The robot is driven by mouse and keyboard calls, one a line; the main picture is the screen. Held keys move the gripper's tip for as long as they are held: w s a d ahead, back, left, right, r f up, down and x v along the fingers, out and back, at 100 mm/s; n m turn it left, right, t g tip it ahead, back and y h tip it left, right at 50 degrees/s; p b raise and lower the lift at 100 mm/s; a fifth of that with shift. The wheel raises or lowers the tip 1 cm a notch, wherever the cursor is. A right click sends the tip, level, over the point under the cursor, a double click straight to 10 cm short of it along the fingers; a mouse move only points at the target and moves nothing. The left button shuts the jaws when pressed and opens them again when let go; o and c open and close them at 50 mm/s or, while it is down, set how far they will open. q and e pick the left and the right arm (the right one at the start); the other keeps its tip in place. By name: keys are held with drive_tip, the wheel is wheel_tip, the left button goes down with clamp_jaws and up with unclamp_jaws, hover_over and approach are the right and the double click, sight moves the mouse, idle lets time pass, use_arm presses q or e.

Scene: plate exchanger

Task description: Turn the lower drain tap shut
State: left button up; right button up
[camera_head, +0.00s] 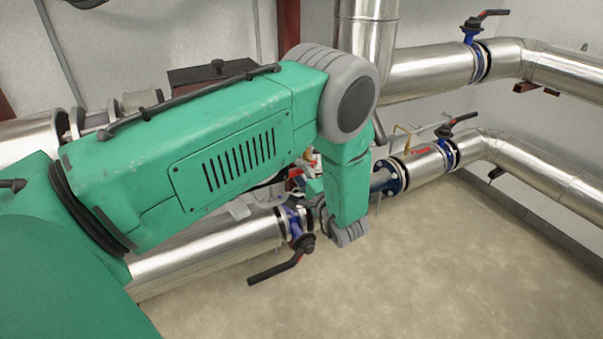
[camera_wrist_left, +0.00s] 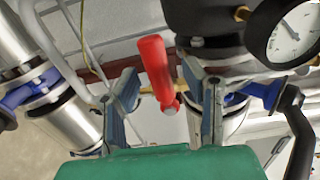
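A red tap handle (camera_wrist_left: 156,68) on a brass fitting (camera_wrist_left: 181,80) shows in the left wrist view; I take it to be the drain tap, but cannot confirm it is the lower one. My left gripper (camera_wrist_left: 169,86) is open, with one finger on each side of the handle. Gaps show between the handle and both fingers, so it is not clamped. In the head view my green left arm covers most of the tap area. Small red parts (camera_head: 296,174) show beside the wrist there, but details are too small to tell. My right gripper is not in view.
A pressure gauge (camera_wrist_left: 296,30) and black lever handle (camera_wrist_left: 297,128) are close on the right in the wrist view. Metal-clad pipes (camera_head: 215,245) with blue valves and a black lever (camera_head: 275,268) surround the arm. The floor (camera_head: 430,270) at front right is clear.

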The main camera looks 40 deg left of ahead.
use_arm(q)
drive_tip(key=v, duration=1.1)
drive_tip(key=shift+d, duration=0.45)
drive_tip(key=shift+a+f, duration=0.1)
drive_tip(key=shift+f, duration=0.05)
